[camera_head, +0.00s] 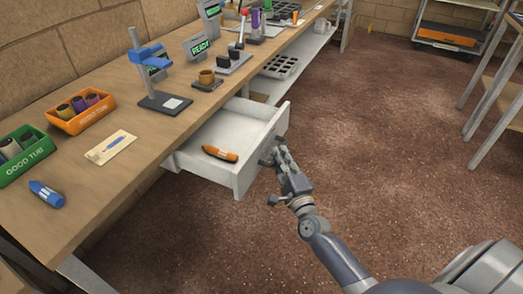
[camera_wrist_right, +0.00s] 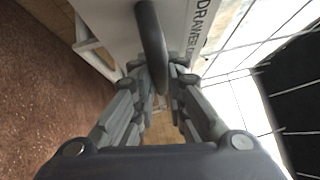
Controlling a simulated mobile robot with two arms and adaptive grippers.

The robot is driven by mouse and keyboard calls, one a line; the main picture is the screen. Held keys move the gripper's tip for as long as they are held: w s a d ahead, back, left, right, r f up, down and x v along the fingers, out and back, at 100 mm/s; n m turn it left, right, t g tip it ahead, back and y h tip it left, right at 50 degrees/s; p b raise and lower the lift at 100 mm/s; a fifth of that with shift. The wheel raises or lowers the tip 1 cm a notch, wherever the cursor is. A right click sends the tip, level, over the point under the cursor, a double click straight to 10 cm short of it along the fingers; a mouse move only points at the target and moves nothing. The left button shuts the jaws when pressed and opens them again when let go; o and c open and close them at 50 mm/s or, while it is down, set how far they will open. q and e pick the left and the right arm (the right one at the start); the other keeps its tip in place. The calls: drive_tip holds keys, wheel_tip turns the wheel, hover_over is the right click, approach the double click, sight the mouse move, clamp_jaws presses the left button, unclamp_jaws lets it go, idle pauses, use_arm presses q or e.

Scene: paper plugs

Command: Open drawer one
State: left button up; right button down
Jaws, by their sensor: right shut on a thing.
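The white drawer (camera_head: 213,172) under the workbench is pulled out, and an orange marker-like object (camera_head: 220,154) lies inside it. My right gripper (camera_head: 277,150) is at the drawer's front face. In the right wrist view, the gripper (camera_wrist_right: 159,85) is shut on a dark curved handle (camera_wrist_right: 150,35) on the white front. Part of the label "DRAWER" (camera_wrist_right: 203,22) shows beside the handle; the rest of it is cut off or hidden. My left gripper does not show.
A cart (camera_head: 448,36) stands far back. The brown floor right of the drawer is clear.

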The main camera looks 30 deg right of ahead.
drive_tip(key=shift+s+d, duration=0.7)
drive_tip(key=shift+s, duration=0.2)
drive_tip(key=shift+s+d, duration=0.65)
drive_tip(key=shift+s, duration=0.2)
drive_tip(key=c, duration=1.6)
unclamp_jaws()
drive_tip(key=s+a+f, duration=0.1)
drive_tip(key=s, duration=1.1)
drive_tip(key=shift+a+f, duration=0.25)
drive_tip(key=shift+f, duration=0.1)
drive_tip(key=shift+w, duration=0.1)
